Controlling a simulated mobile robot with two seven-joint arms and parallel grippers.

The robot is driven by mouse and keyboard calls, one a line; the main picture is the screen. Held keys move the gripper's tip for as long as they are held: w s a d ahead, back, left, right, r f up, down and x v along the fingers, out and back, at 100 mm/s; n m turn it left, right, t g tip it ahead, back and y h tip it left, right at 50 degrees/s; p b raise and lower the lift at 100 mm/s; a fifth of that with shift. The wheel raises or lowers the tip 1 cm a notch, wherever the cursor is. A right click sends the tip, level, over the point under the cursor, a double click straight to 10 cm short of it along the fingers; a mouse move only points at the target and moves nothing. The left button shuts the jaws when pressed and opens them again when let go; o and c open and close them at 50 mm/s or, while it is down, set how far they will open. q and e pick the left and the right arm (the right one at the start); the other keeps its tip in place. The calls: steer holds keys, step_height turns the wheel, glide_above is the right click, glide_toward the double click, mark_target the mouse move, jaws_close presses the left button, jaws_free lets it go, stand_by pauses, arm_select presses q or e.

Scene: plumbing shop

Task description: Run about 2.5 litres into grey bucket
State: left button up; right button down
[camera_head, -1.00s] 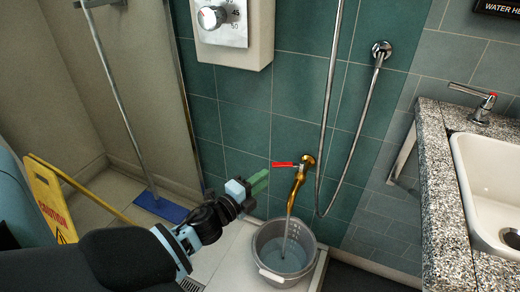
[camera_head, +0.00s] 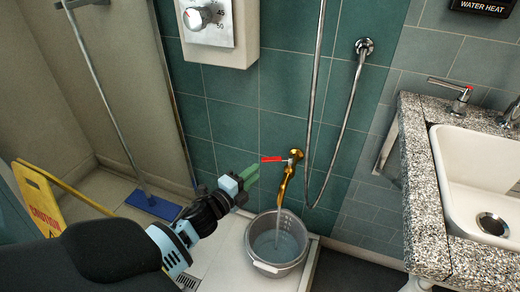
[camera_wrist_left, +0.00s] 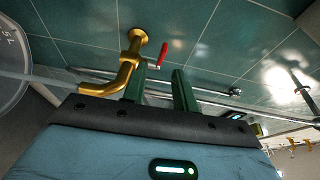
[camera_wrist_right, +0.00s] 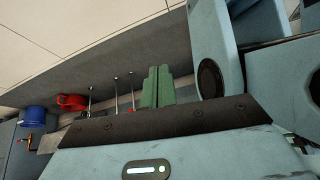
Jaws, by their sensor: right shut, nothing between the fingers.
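The grey bucket (camera_head: 274,267) stands upright on the pale floor tray below the brass tap (camera_head: 285,182). A thin stream of water (camera_head: 278,225) runs from the spout into it, and water covers its bottom. Its exact level is hard to read. The tap's red lever (camera_head: 271,159) points left; it also shows in the left wrist view (camera_wrist_left: 163,53). My left gripper (camera_head: 250,178) is open and empty, left of the tap and just below the lever, apart from it. My right gripper (camera_wrist_right: 158,87) is shut and empty, seen only in the right wrist view.
A shower hose (camera_head: 348,130) hangs on the teal wall right of the tap. A granite counter (camera_head: 425,200) with a white sink (camera_head: 470,165) stands at right. A yellow caution sign (camera_head: 40,200) and a blue-headed mop (camera_head: 153,206) are at left.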

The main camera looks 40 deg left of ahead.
mark_target(271, 159)
arm_select(q)
steer(key=shift+w+d+r+p, duration=0.1)
steer(key=shift+w+p, duration=0.2)
steer(key=shift+w, duration=1.9)
steer(key=shift+w+r+p, duration=0.1)
steer(key=shift+w+p, duration=0.15)
steer(key=shift+w, duration=1.9)
arm_select(e)
step_height(271, 159, up, 2)
steer(key=shift+a+r, duration=0.15)
arm_select(q)
jaws_close()
arm_select(e)
steer(key=shift+a, duration=0.1)
steer(key=shift+w, duration=0.1)
